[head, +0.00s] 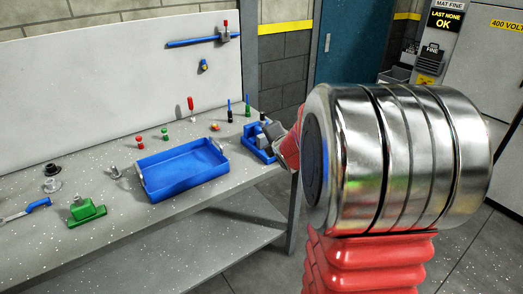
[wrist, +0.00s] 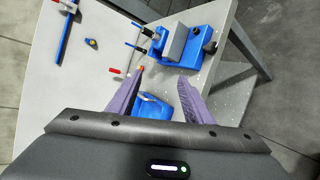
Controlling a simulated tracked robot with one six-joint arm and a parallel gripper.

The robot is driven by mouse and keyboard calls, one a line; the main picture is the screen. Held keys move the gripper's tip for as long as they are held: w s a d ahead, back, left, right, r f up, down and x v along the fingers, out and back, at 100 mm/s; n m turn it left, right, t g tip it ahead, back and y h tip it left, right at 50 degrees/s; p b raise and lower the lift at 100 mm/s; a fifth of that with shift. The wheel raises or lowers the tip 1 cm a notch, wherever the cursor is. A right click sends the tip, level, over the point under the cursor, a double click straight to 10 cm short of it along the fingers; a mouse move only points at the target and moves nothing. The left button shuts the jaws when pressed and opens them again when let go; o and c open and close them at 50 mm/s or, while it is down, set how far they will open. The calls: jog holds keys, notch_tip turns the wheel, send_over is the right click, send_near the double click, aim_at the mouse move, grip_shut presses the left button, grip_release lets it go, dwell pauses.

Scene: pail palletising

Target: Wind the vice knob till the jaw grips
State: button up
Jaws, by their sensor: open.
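The blue vice (head: 257,150) stands at the right end of the bench, partly hidden behind my red arm in the head view. In the wrist view the vice (wrist: 187,60) lies above my fingertips, with a grey jaw block (wrist: 172,42) on it. A dark round knob (wrist: 209,47) sticks out from its right side, near the bench edge. My gripper (wrist: 160,76) is open, its two purple fingers apart and nothing held between them. The fingertips point toward the vice and appear short of it. Whether the jaw touches anything is too small to tell.
A blue tray (head: 184,171) sits mid-bench; part of it (wrist: 151,107) shows between my fingers. Screwdrivers (head: 190,105), small knobs and a green block (head: 87,210) stand around it. The bench (wrist: 228,72) ends just beyond the knob. A pale backboard (head: 110,80) rises behind.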

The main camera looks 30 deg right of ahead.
jog(key=w+d+f+n+t+y, duration=0.1)
jog(key=w+d+f+n+t, duration=0.1)
jog(key=d+f+n, duration=0.45)
jog(key=s+d+f+n+t+y, duration=0.2)
jog(key=s+d+f+n, duration=0.2)
jog(key=f+n, duration=0.2)
jog(key=s+d+f+n+t+y, duration=0.2)
jog(key=s+d+f+n, duration=0.1)
jog(key=s+f+n, duration=0.2)
jog(key=shift+d+f+n, duration=0.4)
jog(key=shift+f+n, duration=0.05)
jog(key=shift+f, duration=0.45)
jog(key=shift+w, duration=0.1)
jog(key=w, duration=1.3)
jog(key=shift+w+a, duration=0.2)
jog(key=shift+w, duration=0.15)
jog(key=c, duration=1)
